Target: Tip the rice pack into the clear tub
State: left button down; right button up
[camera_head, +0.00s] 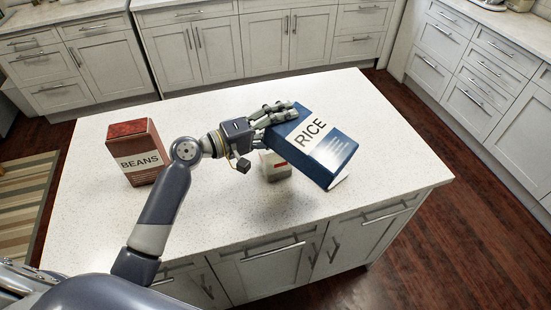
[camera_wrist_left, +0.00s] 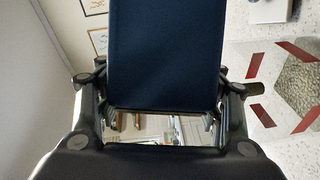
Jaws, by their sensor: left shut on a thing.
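The rice pack (camera_head: 318,145) is a dark blue box with a white RICE label, in the head view above the right part of the island counter. It is tilted, its lower end toward the front right. My left gripper (camera_head: 278,115) is shut on its upper left end. In the left wrist view the pack's plain blue side (camera_wrist_left: 165,55) stands between the fingers (camera_wrist_left: 160,105). A small pale container (camera_head: 275,166) with a red mark stands under and left of the pack, partly hidden. I cannot tell whether it is the clear tub. My right gripper is out of view.
A red-brown BEANS box (camera_head: 140,157) stands upright on the left of the white speckled counter (camera_head: 215,245). A pale edge (camera_head: 341,181) shows just below the pack's lower end, its nature unclear. The counter's front is clear.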

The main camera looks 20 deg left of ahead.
pick_arm(q)
jog(key=shift+w+a+n+b, duration=0.1)
jog(key=shift+a+n+b, duration=0.05)
jog(key=shift+n+b, duration=0.2)
dwell(1.0)
jog(key=shift+r, duration=0.1)
dwell(0.5)
jog(key=shift+n+h, duration=0.25)
jog(key=shift+h, duration=0.05)
jog(key=shift+w+a+n+t+b, duration=0.1)
jog(key=shift+a+n+t+b, duration=0.2)
jog(key=shift+n+b, duration=0.5)
dwell(1.6)
dwell(0.3)
